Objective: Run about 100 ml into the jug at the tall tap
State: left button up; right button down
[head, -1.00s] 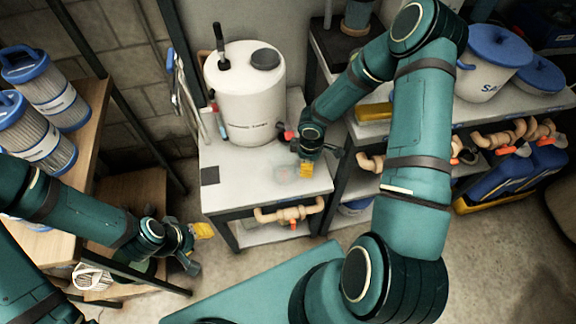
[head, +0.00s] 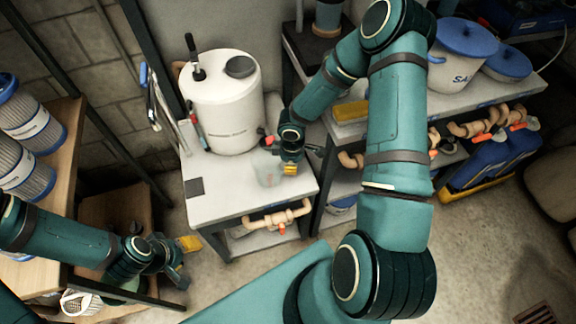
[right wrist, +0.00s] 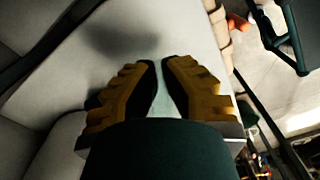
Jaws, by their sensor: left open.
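A clear, faint jug (head: 268,173) is upright at the front of the small white table, below and in front of the tank's red-handled tap (head: 269,140). I cannot tell whether it rests on the table or hangs just above it, or what is in it. My right gripper (head: 291,168) is close against the jug's right side. In the right wrist view its yellow fingers (right wrist: 161,88) stand close together with a narrow pale gap; whether they grip the jug is unclear. My left gripper (head: 188,262) is open and empty, low at the left, far from the jug.
A white tank (head: 222,105) stands at the back of the small table (head: 225,190). A pipe with an orange valve (head: 280,220) runs under its front edge. Filter cartridges (head: 30,120) stand on a wooden shelf at left. A shelf at right holds a blue-lidded bucket (head: 455,60).

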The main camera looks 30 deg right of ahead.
pick_arm(q)
jog(key=shift+r+p, duration=2.45)
jog(key=shift+r, duration=0.1)
pick_arm(e)
notch_tip(320, 180, up, 17)
jog(key=shift+r, duration=0.15)
